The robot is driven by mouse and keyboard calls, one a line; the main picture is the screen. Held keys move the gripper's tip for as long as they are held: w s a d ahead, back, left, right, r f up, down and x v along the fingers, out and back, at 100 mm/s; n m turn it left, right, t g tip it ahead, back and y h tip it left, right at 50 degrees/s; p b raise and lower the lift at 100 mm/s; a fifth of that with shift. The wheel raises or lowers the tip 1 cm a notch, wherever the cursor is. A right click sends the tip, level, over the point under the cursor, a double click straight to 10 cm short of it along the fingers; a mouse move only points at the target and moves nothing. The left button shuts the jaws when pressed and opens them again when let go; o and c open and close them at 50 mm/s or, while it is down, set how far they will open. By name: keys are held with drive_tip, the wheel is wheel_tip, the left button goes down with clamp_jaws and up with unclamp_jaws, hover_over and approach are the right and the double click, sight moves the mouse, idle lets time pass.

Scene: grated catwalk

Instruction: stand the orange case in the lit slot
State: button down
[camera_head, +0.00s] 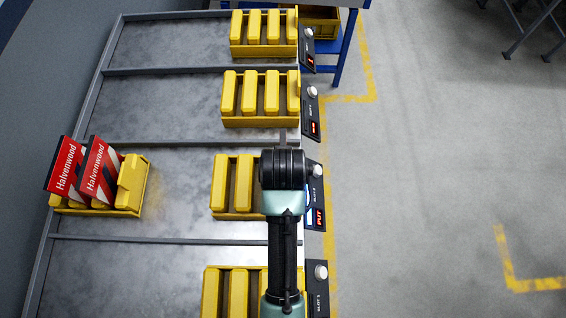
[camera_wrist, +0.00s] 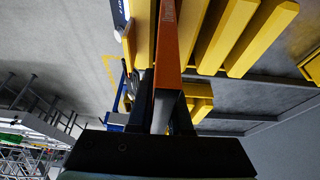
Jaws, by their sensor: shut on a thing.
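The orange case (camera_wrist: 168,45) stands out from between the fingers of my gripper (camera_wrist: 162,112) in the wrist view. The gripper is shut on it. In the head view my arm hides the gripper and the case.
More yellow racks with yellow cases stand above (camera_head: 262,121) and below. Red Halvenwood boxes (camera_head: 98,172) lean in a yellow holder (camera_head: 130,190) at the left. Grey rails (camera_head: 150,238) divide the table. Open floor (camera_head: 440,160) lies to the right.

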drive_tip(key=shift+f+b, duration=0.5)
drive_tip(key=shift+f, duration=0.5)
drive_tip(key=shift+c, duration=1.8)
unclamp_jaws()
drive_tip(key=shift+r, duration=0.15)
drive_tip(key=shift+r+p, duration=2.6)
drive_tip(key=shift+r, duration=1.3)
drive_tip(key=shift+w, duration=0.1)
